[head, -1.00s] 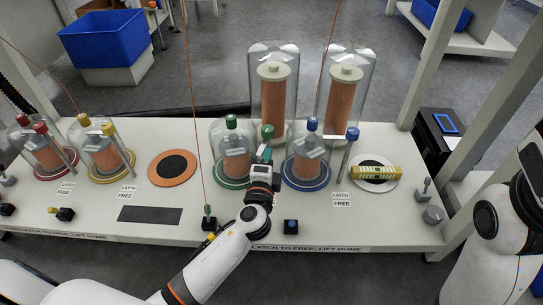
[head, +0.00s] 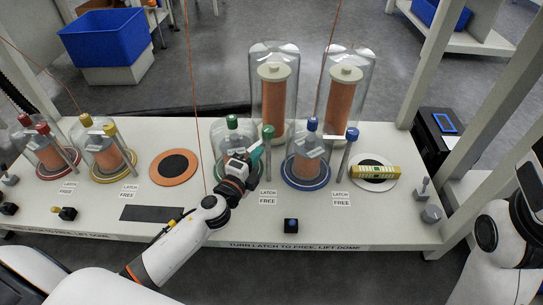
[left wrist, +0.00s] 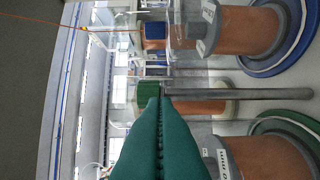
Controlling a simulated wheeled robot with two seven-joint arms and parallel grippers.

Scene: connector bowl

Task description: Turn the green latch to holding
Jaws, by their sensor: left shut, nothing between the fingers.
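The green latch (head: 267,132) is a grey upright post with a green cap, standing right of the green-knobbed dome (head: 231,123). A label reading "LATCH FREE" lies in front of it. My left gripper (head: 257,153) is shut and empty, between the dome and the latch post, left of the post. In the left wrist view its teal fingers (left wrist: 160,125) are together, with their tips close to the latch's green cap (left wrist: 148,93) and grey post (left wrist: 245,94). I cannot tell whether they touch. My right gripper is out of view.
A blue-knobbed dome (head: 305,160) with its own latch post stands just right. Two tall glass domes (head: 273,95) stand behind. Red and yellow domes (head: 107,160) are at the left. An orange disc (head: 175,167) and a dark strip (head: 150,213) lie bare on the table.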

